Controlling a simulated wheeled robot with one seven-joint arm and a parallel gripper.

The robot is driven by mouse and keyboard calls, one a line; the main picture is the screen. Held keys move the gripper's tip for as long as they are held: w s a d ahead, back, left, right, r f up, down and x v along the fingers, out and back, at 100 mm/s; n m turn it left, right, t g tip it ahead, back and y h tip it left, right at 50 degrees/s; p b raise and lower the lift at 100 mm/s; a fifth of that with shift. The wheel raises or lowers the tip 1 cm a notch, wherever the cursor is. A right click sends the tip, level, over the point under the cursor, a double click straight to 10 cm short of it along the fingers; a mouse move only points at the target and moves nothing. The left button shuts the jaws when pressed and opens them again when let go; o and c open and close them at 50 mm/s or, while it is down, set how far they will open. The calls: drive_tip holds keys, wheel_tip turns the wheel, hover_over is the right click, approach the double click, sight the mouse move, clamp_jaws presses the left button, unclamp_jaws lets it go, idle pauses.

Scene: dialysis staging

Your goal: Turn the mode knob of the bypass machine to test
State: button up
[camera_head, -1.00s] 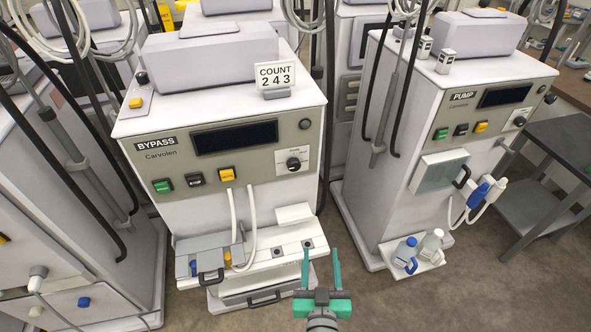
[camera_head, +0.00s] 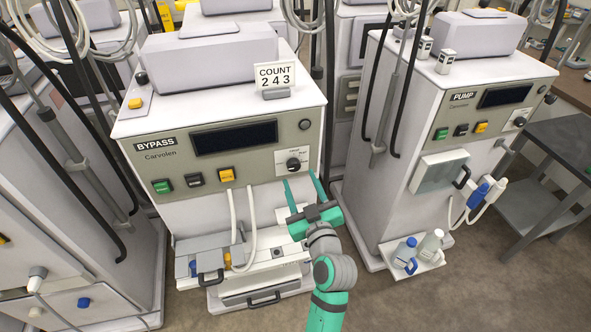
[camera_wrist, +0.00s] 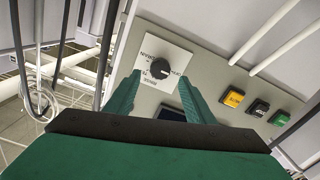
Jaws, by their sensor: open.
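The bypass machine (camera_head: 220,215) stands at centre left in the head view, labelled BYPASS. Its mode knob (camera_head: 293,165) is a round black knob on a white label plate at the right of the front panel. In the wrist view the knob (camera_wrist: 158,67) lies above and between the fingers, clear of them; the small print on its plate is too blurred to read surely. My gripper (camera_head: 300,178) is open and empty, its two teal fingers pointing up at the panel just below the knob. It also shows in the wrist view (camera_wrist: 155,95). Nothing hides the knob.
Green (camera_head: 162,186), black (camera_head: 195,180) and yellow (camera_head: 227,174) buttons sit left on the same panel. White hoses (camera_head: 251,225) hang below them. A lower shelf projects under the panel. The pump machine (camera_head: 400,190) stands to the right, with bare floor between.

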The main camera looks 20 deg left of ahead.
sight(295, 168)
drive_tip(key=x, duration=0.5)
drive_tip(key=shift+w+a, duration=0.2)
drive_tip(key=shift+w, duration=0.1)
drive_tip(key=c, duration=1.1)
drive_tip(key=shift+o, duration=0.2)
